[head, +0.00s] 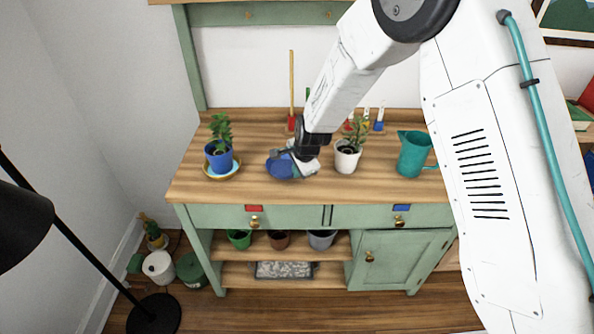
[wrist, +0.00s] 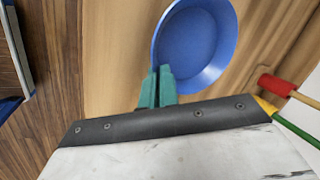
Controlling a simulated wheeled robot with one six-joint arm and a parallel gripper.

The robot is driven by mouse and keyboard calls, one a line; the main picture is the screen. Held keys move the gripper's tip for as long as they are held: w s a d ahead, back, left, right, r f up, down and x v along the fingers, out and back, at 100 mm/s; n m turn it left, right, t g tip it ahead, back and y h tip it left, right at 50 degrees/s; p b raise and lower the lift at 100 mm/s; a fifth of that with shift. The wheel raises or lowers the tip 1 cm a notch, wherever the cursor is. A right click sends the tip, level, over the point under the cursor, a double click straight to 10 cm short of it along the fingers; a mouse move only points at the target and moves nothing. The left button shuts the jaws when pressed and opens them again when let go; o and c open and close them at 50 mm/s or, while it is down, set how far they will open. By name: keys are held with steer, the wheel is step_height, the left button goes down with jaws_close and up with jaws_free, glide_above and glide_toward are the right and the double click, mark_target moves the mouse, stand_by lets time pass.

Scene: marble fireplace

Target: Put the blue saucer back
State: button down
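The blue saucer (head: 280,168) is at the middle of the wooden bench top, partly hidden by my gripper in the head view. In the wrist view the saucer (wrist: 197,38) is a round, shallow blue dish. My gripper (wrist: 160,74) has its teal fingers close together on the saucer's near rim, pinching it. In the head view my gripper (head: 290,153) is over the bench between two potted plants. I cannot tell whether the saucer touches the wood.
A plant in a blue pot (head: 219,158) stands on a yellow-rimmed saucer (head: 227,175) to the left. A plant in a white pot (head: 347,159) and a teal jug (head: 413,155) stand to the right. Handled tools stand behind. The bench's front strip (head: 260,192) is clear.

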steer(key=shift+f, duration=0.1)
steer(key=c, duration=1.7)
jaws_free()
steer(key=v, duration=1.2)
steer(key=s+d+r+n+h, duration=0.1)
steer(key=s+d+r+n, duration=0.4)
steer(key=s+d+r, duration=0.9)
steer(key=s+d+r+n+g, duration=0.1)
steer(key=s+d+n, duration=0.1)
steer(key=s, duration=0.5)
steer(key=s+d+r+n, duration=0.2)
steer(key=s+d+n, duration=0.1)
steer(key=s, duration=0.5)
steer(key=s+d+r+n+g+h, duration=0.1)
steer(key=s+d+r+n, duration=0.1)
steer(key=s, duration=0.6)
steer(key=shift+d+g, duration=0.3)
steer(key=shift+d, duration=0.2)
